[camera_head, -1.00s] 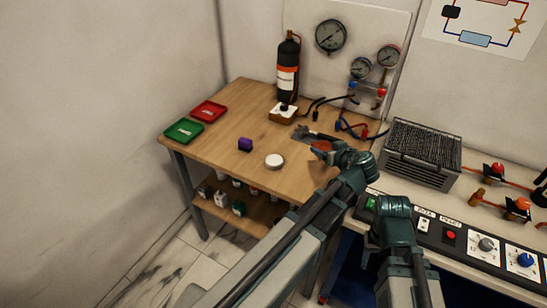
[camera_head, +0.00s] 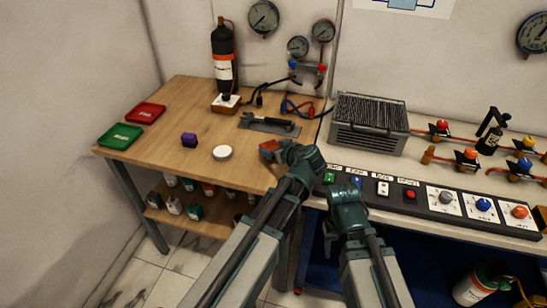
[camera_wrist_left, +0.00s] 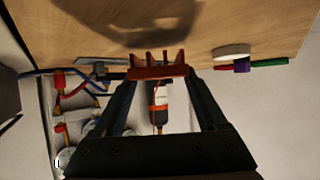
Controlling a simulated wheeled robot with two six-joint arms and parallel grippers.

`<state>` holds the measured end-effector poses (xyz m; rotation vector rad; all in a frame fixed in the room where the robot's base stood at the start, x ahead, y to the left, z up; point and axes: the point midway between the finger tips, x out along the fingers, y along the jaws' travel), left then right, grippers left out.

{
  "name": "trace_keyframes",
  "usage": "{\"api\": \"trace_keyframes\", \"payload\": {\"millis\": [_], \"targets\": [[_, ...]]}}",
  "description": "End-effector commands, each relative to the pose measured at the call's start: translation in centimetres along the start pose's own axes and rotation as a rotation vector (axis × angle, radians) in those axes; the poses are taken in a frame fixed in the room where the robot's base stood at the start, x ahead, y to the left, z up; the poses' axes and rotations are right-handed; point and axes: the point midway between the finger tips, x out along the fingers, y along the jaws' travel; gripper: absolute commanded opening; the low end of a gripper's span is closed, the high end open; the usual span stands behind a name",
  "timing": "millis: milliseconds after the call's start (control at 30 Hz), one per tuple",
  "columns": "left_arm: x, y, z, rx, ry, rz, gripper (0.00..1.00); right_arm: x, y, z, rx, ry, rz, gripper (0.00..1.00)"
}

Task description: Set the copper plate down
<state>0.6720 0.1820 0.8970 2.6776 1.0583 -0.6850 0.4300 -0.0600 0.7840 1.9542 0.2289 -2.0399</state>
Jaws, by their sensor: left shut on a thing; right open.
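The copper plate (camera_head: 269,147) is reddish brown and sits at the tip of my left gripper (camera_head: 276,151), over the front right part of the wooden table (camera_head: 200,135). In the left wrist view the copper plate (camera_wrist_left: 158,73) shows edge-on with several short upright fins, clamped between the fingertips of my left gripper (camera_wrist_left: 160,82). A dark shadow lies on the wood near it, and the plate looks apart from the table top. My right arm reaches in at the bottom centre, but its gripper fingers are not visible.
A grey flat pad with a dark tool (camera_head: 268,124) lies behind the plate. A white disc (camera_head: 222,152), a purple block (camera_head: 189,140), and green (camera_head: 121,136) and red (camera_head: 146,113) trays are to the left. A finned metal box (camera_head: 368,125) stands right on the bench.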

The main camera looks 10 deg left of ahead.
Motion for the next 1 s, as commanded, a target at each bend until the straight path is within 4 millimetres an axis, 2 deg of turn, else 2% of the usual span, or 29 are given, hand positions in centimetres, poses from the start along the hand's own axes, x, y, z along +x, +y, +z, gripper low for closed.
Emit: {"api": "trace_keyframes", "payload": {"millis": [33,133,567,600,700,1000], "targets": [[0.7,0.0,1.2,0.001,0.001,0.0,0.0,1.4,-0.1,-0.1,0.0,0.0,0.0,0.5],[1.1,0.0,2.0,0.001,0.001,0.0,0.0,2.3,-0.2,-0.1,0.0,0.0,0.0,0.5],[1.3,0.0,2.3,0.001,0.001,0.0,0.0,2.6,-0.2,-0.1,0.0,0.0,0.0,0.5],[1.2,0.0,2.1,0.0,0.0,0.0,0.82,2.4,-0.2,-0.1,0.0,0.0,0.0,0.5],[1.2,0.0,2.1,0.0,0.0,0.0,1.0,2.4,-0.2,-0.1,0.0,0.0,0.0,0.5],[1.1,0.0,2.0,0.0,0.0,0.0,1.0,2.3,-0.2,-0.1,0.0,0.0,0.0,0.5]]}}
